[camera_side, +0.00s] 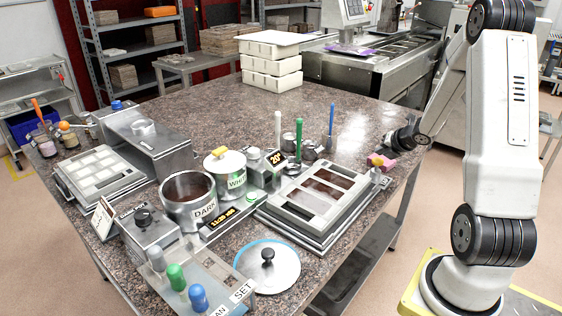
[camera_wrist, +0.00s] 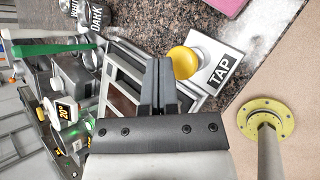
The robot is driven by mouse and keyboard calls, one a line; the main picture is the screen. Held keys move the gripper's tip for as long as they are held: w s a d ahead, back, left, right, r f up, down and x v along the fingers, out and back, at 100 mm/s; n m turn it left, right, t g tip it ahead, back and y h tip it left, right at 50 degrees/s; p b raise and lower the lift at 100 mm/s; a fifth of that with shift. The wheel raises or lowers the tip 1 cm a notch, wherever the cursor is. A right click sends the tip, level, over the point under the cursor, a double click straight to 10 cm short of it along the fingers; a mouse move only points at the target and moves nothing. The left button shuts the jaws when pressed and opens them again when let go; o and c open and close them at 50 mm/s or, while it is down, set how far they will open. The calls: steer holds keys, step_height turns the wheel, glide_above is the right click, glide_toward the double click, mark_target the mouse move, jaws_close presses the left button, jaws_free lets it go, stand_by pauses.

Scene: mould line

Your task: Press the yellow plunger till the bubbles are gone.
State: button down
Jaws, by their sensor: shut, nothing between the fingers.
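The yellow plunger (camera_wrist: 182,62) is a round yellow knob on a pale collar, next to a white label reading TAP (camera_wrist: 223,68). It stands beside the frame of the mould (camera_wrist: 121,98) in the wrist view. My gripper (camera_wrist: 158,62) is shut and empty, its dark fingertips just left of the knob in the picture; I cannot tell whether they touch. In the side view the mould (camera_side: 322,187) shows dark brown filled sections in a grey frame. Bubbles are too small to make out.
Pots labelled DARK (camera_side: 188,204) and WHITE (camera_side: 228,178) stand left of the mould. A round lid (camera_side: 268,267) lies in front. A pink block (camera_side: 382,162) is near the table's right edge. Upright green (camera_side: 298,140) and blue (camera_side: 331,120) handles stand behind the mould.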

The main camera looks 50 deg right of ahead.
mark_target(379, 161)
steer(key=shift+r, duration=2.4)
steer(key=shift+w+a+m, duration=0.3)
steer(key=shift+a, duration=0.05)
steer(key=w+a+m+g, duration=0.1)
steer(key=w+a+m, duration=0.2)
steer(key=a+m, duration=0.4)
steer(key=w+a+m+g, duration=0.15)
steer(key=a+m, duration=0.25)
steer(key=a, duration=0.6)
steer(key=s+a+f+m+g+y, duration=0.1)
steer(key=s+a+m, duration=0.3)
steer(key=a, duration=0.5)
steer(key=s+a+f+m+g+y, duration=0.2)
steer(key=a+m, duration=0.4)
steer(key=a, duration=0.4)
steer(key=shift+s+a+f+m+y, duration=0.2)
steer(key=shift+s+m+y, duration=0.15)
steer(key=shift+s, duration=0.55)
steer(key=shift+w+d, duration=0.1)
steer(key=shift+d, duration=0.05)
